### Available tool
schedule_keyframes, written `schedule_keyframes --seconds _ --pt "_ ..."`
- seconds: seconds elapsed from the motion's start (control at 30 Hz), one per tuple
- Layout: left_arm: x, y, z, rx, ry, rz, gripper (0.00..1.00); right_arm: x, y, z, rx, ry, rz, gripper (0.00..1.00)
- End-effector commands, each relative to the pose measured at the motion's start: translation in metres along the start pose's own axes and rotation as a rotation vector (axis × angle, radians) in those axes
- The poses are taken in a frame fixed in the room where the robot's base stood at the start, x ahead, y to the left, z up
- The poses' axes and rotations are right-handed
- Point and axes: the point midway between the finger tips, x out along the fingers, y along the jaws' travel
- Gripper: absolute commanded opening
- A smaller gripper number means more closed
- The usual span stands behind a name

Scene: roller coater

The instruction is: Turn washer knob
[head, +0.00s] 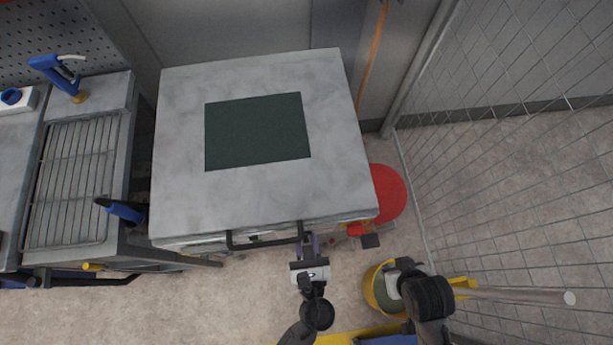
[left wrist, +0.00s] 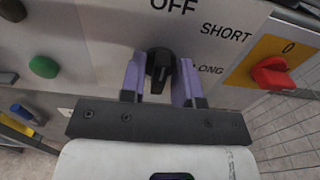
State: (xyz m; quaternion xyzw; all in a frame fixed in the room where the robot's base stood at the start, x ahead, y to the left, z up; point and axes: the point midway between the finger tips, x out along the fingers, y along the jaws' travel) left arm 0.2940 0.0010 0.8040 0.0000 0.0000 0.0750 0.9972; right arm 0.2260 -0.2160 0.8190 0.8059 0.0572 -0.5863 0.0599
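The black washer knob (left wrist: 160,66) sits on the machine's pale front panel, below the word OFF and left of SHORT and a partly hidden "ONG" label. The fingers of my left gripper (left wrist: 160,88) stand on either side of the knob; they look open, with small gaps beside it. In the head view my left gripper (head: 308,250) is at the front edge of the machine (head: 180,130), and the knob is hidden there. My right gripper (head: 396,275) is low at the right, near a yellow bucket; its fingers are not clear.
A red switch (left wrist: 274,74) on a yellow plate is right of the knob. A black handle (head: 265,241) juts from the machine's front. A yellow bucket (head: 372,292) and wire fence (head: 510,150) are at the right.

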Motion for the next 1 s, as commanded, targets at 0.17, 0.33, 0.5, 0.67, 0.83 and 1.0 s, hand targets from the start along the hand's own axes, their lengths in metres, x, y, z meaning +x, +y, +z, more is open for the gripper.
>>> schedule_keyframes --seconds 0.17,0.33,0.5,0.67,0.83,1.0 --pt "0.0 0.0 0.0 0.0 0.0 0.0 0.13 0.0 0.0 0.0 0.001 0.0 0.0 0.39" --pt "0.0 0.0 0.0 0.0 0.0 0.0 0.0 0.0 0.0 0.0 0.0 0.0 0.0 0.39" --pt "0.0 0.0 0.001 0.003 0.0 0.0 0.0 -0.001 0.001 0.0 -0.003 0.0 0.002 0.39" --pt "0.0 0.0 0.003 0.041 0.0 0.0 0.0 -0.009 0.003 -0.002 -0.008 -0.001 0.006 0.39" --pt "0.0 -0.001 0.005 0.139 0.001 -0.001 0.0 -0.025 0.004 -0.007 -0.009 -0.002 0.007 0.39" --pt "0.0 -0.001 0.006 0.281 0.001 -0.001 0.0 -0.045 0.004 -0.014 -0.009 -0.001 0.007 0.39"
